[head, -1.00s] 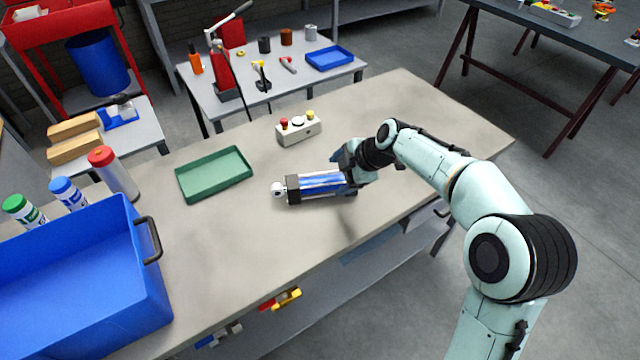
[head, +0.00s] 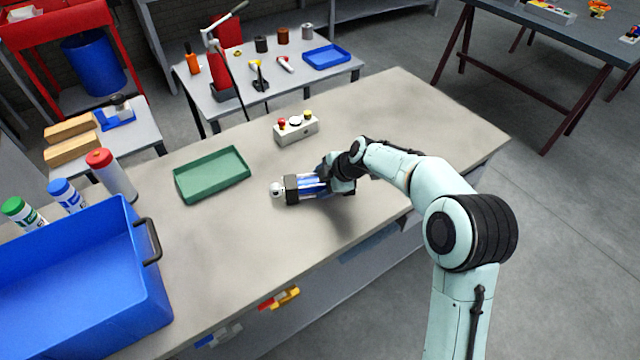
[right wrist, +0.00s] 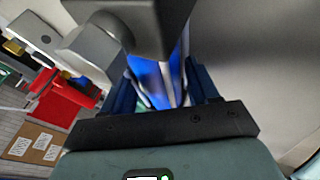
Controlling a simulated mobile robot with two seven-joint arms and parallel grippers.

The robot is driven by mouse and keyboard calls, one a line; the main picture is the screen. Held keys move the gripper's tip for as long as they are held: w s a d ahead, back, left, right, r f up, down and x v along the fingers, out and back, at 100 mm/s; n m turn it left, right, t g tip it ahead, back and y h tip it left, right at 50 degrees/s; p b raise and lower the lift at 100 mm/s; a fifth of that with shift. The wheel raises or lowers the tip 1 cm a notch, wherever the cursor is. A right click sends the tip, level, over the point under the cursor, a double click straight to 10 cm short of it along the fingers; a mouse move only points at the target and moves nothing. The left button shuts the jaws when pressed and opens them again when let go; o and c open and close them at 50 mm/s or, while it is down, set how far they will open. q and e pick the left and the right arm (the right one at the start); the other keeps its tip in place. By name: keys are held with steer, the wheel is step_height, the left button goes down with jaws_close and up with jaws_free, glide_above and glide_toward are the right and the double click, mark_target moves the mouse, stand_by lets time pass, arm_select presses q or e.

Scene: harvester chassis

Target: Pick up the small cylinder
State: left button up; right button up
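The small cylinder (head: 293,188) lies on its side on the beige workbench (head: 235,250), with a blue body, black end blocks and a round silver rod end pointing left. My right gripper (head: 325,183) is at its right end, low over the bench. In the right wrist view, the cylinder's blue body (right wrist: 155,80) lies between my two dark blue fingers (right wrist: 163,92), with narrow gaps beside it, so the gripper looks open around it. The cylinder's right end is hidden by the gripper. My left gripper is not in view.
A green tray (head: 212,175) and a grey button box (head: 296,129) stand behind the cylinder. A big blue bin (head: 85,285) and several bottles stand at the left. The bench is clear in front and at the right.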

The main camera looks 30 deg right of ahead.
jaws_close()
steer(key=shift+w+r, duration=0.15)
steer(key=shift+r, duration=0.1)
